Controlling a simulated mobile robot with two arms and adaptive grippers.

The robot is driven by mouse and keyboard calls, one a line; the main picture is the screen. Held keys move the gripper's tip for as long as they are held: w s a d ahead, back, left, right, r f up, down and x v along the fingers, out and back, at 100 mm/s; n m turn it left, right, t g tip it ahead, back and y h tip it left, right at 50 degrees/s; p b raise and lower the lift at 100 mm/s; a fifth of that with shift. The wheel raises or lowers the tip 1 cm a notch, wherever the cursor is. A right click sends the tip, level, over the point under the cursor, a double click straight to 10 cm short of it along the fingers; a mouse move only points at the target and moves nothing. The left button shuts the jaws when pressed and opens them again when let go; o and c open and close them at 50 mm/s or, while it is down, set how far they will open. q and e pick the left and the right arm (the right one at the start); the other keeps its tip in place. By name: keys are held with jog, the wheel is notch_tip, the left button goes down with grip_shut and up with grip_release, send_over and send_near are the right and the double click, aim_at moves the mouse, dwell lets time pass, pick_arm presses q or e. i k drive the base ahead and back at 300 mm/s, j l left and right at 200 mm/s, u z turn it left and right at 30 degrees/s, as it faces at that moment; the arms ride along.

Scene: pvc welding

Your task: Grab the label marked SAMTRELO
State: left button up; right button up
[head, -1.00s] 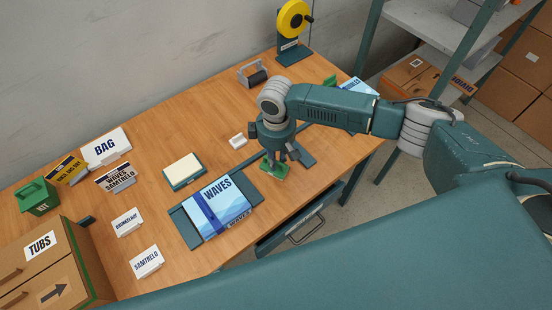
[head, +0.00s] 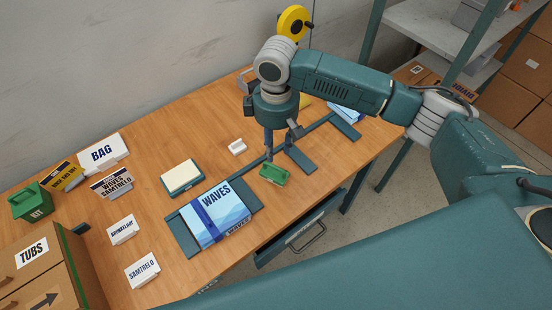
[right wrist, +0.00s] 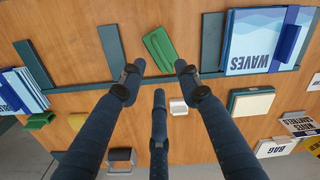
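A white label marked SAMTRELO (head: 142,269) stands on the wooden table at the front left, next to the brown TUBS box. A sign reading WAVES SAMTRELO (head: 111,185) stands farther back. My right gripper (head: 281,146) is at the right part of the table, far from the SAMTRELO label. Its fingers are spread, and nothing is between them in the right wrist view (right wrist: 159,78). It hangs above a green block-like object (head: 273,174), apart from it. The small SAMTRELO label is not seen in the right wrist view. My left gripper is not in view.
A WAVES pack (head: 215,213) lies on a teal holder mid-table. A similar white label (head: 122,230) stands just behind the SAMTRELO label. The TUBS box (head: 35,275) borders the left. A drawer (head: 300,232) sticks out below the front edge.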

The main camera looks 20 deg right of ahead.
aim_at(141, 271)
jog(key=u, duration=1.25)
